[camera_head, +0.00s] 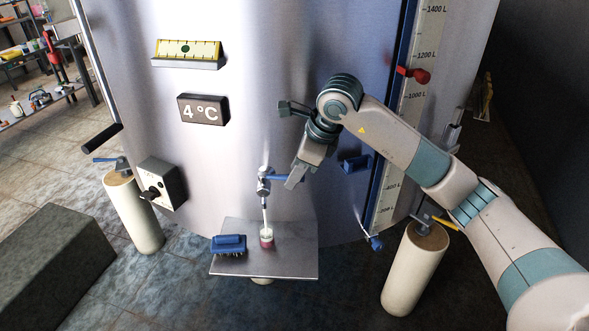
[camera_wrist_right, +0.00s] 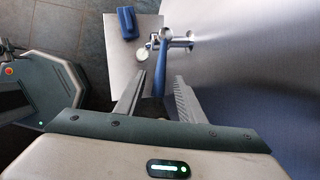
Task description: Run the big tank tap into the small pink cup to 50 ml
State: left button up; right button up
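The small pink cup (camera_head: 267,242) stands on a metal shelf (camera_head: 298,262) under the tap (camera_head: 264,186) of the big tank (camera_head: 250,70). A thin white stream runs from the tap down into the cup, whose upper part looks pale; I cannot read its level. In the right wrist view the cup (camera_wrist_right: 144,55) shows whitish inside. The tap's blue lever (camera_head: 277,177) points right towards my right gripper (camera_head: 291,179). In the wrist view the lever (camera_wrist_right: 160,68) lies between the fingers of my right gripper (camera_wrist_right: 157,92), which are apart. My left gripper is out of view.
A blue brush (camera_head: 229,244) lies on the shelf left of the cup. A control box (camera_head: 160,183) and a 4 °C display (camera_head: 203,109) are on the tank's front. A graduated gauge (camera_head: 412,90) with a red marker is at the right. Tank legs stand either side.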

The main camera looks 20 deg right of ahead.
jog(key=shift+w+a+f, duration=0.1)
jog(key=shift+w+f, duration=0.05)
jog(key=shift+f, duration=0.35)
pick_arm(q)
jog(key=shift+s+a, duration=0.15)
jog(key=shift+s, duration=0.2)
pick_arm(e)
grip_shut()
